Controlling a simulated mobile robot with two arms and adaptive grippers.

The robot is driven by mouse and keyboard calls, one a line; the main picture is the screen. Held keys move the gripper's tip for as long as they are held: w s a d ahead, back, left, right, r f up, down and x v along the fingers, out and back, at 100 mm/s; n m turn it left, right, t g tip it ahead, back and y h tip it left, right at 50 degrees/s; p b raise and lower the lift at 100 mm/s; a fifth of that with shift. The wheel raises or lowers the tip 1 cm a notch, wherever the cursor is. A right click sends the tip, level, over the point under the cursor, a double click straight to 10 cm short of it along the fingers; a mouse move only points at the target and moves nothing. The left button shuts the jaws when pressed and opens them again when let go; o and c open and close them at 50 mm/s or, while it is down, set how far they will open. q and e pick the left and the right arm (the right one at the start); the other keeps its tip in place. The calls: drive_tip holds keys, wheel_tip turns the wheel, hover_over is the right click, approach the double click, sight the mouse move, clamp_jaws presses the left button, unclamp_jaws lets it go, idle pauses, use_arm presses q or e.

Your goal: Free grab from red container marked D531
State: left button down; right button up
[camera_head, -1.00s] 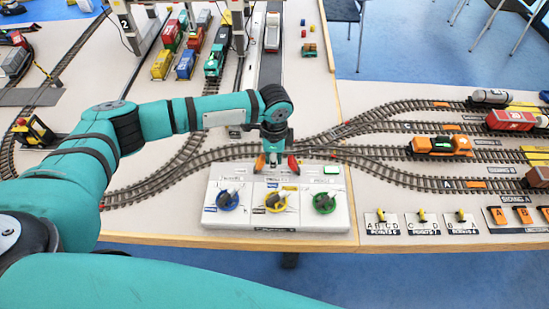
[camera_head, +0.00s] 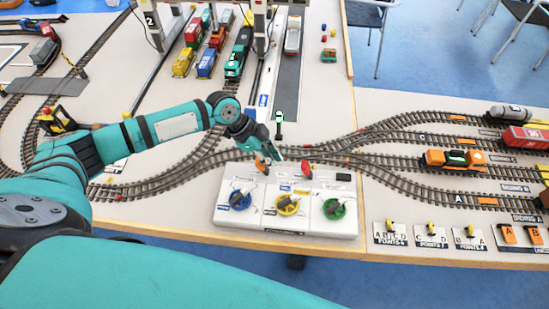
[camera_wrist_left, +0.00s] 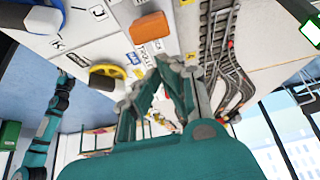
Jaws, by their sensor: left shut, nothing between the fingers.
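Red containers stand on wagons under the gantry in the head view, one (camera_head: 193,32) behind a yellow one; no D531 marking is legible. A white control panel (camera_head: 237,228) at the near table edge bears blue (camera_head: 240,198), yellow (camera_head: 287,205) and green (camera_head: 334,209) ringed knobs. At its back are an orange paddle (camera_head: 262,165) and a red paddle (camera_head: 306,169). My left gripper (camera_head: 270,156) is shut and empty above the panel's back edge, close to the orange paddle; contact is unclear. The orange paddle (camera_wrist_left: 151,26) and yellow knob (camera_wrist_left: 107,73) also show in the wrist view.
Gantry legs (camera_head: 260,30) stand over the tracks at the back. A green-lit post (camera_head: 279,117) stands behind the panel. An orange locomotive (camera_head: 455,159) and wagons occupy the right tracks. Small point levers (camera_head: 431,233) line the right front.

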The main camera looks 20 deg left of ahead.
use_arm(q)
drive_tip(key=shift+r, duration=0.15)
drive_tip(key=shift+r+p, duration=0.7)
drive_tip(key=shift+p, duration=0.1)
drive_tip(key=shift+r, duration=0.1)
